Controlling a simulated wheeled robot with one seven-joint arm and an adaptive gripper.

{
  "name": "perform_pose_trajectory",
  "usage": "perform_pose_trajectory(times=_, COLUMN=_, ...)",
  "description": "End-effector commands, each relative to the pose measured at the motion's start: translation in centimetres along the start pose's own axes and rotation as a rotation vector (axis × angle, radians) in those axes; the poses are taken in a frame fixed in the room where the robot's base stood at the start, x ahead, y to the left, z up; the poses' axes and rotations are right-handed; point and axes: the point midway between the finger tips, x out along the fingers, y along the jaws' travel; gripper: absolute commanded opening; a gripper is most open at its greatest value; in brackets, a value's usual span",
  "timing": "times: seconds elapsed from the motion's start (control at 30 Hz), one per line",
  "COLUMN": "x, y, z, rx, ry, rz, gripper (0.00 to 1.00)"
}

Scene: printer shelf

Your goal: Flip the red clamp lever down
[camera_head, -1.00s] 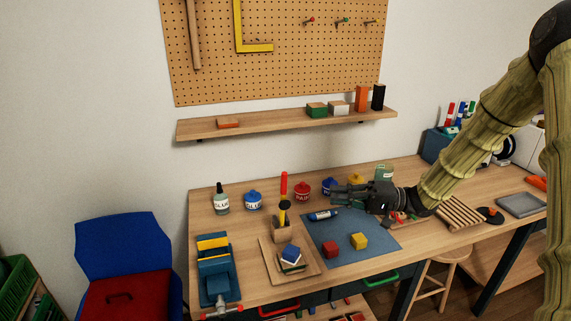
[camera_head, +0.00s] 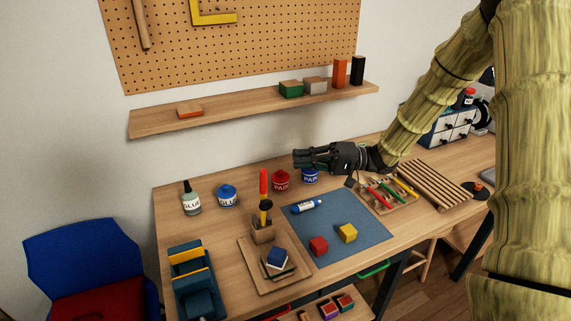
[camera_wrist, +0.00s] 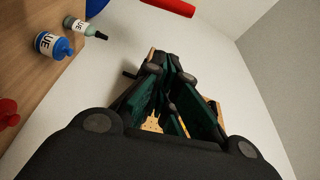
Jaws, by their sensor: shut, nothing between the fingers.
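The clamp sits on a square wooden board (camera_head: 249,261) on the bench. A red bar, apparently the lever (camera_wrist: 172,7), shows at the top edge of the wrist view. My gripper (camera_head: 297,159) is shut and empty, pointing left above the paint jars. It is to the right of the lever and appears higher than its top, apart from it. The fingers (camera_wrist: 168,95) also show in the wrist view.
A glue bottle (camera_head: 192,199), a blue jar (camera_head: 228,196), a red paint jar (camera_head: 280,181) and a blue paint jar (camera_head: 310,175) line the back. A blue mat (camera_head: 352,251) with red and yellow cubes lies right of the board. A shelf (camera_head: 235,106) hangs above.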

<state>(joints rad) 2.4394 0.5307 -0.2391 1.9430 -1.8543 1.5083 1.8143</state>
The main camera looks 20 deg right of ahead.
Motion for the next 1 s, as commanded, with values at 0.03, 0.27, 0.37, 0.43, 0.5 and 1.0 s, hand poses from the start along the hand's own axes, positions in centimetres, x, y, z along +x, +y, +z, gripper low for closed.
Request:
perform_pose_trajectory(times=0.03, x=0.6, y=0.2, z=-0.1, rx=0.003, ry=-0.002, rz=0.001, gripper=0.00)
perform_pose_trajectory(times=0.27, x=3.8, y=0.1, z=-0.1, rx=0.005, ry=0.000, rz=0.000, gripper=0.00)
perform_pose_trajectory(times=0.37, x=5.5, y=0.1, z=-0.3, rx=0.005, ry=0.000, rz=0.000, gripper=0.00)
perform_pose_trajectory(times=0.43, x=6.7, y=0.2, z=-0.3, rx=0.005, ry=0.000, rz=0.002, gripper=0.00)
perform_pose_trajectory(times=0.5, x=7.8, y=0.2, z=-0.3, rx=0.006, ry=0.000, rz=0.001, gripper=0.00)
perform_pose_trajectory(times=1.0, x=8.2, y=0.2, z=3.3, rx=0.004, ry=0.002, rz=0.001, gripper=0.00)
